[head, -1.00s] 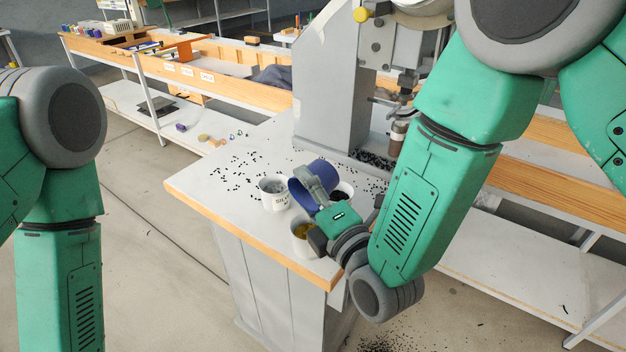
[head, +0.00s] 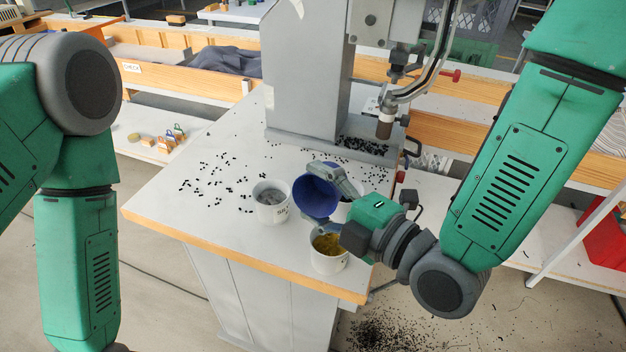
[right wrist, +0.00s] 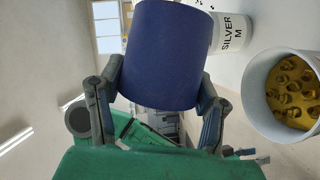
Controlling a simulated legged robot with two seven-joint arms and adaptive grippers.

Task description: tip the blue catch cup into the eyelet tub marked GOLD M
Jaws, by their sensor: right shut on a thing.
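The blue catch cup (head: 316,196) is in my right gripper (head: 333,200), whose fingers are shut on its sides. The cup is tilted, with its mouth facing the front of the table; I see no contents inside. The white tub with gold eyelets (head: 329,262) stands just below and in front of the cup, near the table's front edge. It also shows in the right wrist view (right wrist: 256,108), open and holding gold eyelets; its label is not readable. The right wrist view shows the cup (right wrist: 162,55) between both fingers. My left gripper is out of view.
A white tub marked SILVER M (right wrist: 232,32) with grey eyelets stands left of the cup, also in the head view (head: 272,208). Another tub (head: 343,212) is mostly hidden behind the cup. Black eyelets lie scattered on the table (head: 170,205). The press (head: 305,75) rises behind.

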